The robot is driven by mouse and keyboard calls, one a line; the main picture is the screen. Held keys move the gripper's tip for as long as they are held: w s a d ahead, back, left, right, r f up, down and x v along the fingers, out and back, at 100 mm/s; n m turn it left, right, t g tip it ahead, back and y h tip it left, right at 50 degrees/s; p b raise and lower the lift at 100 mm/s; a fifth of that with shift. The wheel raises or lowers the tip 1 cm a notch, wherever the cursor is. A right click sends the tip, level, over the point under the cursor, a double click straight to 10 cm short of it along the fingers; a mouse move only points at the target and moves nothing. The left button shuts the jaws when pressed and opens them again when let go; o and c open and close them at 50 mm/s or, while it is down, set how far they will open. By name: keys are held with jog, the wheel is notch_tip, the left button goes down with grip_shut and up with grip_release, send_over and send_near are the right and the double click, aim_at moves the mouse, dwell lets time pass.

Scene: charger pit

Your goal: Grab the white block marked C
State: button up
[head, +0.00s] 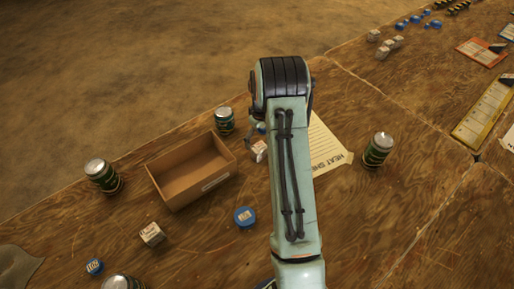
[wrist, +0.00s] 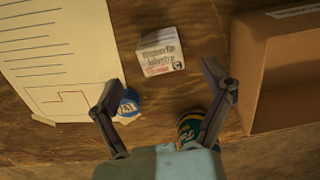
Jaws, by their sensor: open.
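A white block (wrist: 160,53) with dark and red print lies on the wood in the wrist view, beyond my fingertips and between their lines. My gripper (wrist: 163,76) is open, with nothing held between its fingers. In the head view a white block (head: 259,151) lies beside the cardboard box, just left of my arm. Another white block (head: 152,234) sits in front of the box at lower left. I cannot read a letter C on either block.
An open cardboard box (head: 188,199) also stands at right in the wrist view (wrist: 285,75). A blue cap (wrist: 128,106) lies by the left finger and a can (wrist: 190,126) by the right finger.

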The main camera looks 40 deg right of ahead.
aim_at(259, 147)
notch_tip(259, 147, down, 4)
jog(key=shift+f, duration=0.2)
jog(key=c, duration=1.2)
jog(key=shift+r, duration=0.15)
jog(key=shift+c, duration=0.2)
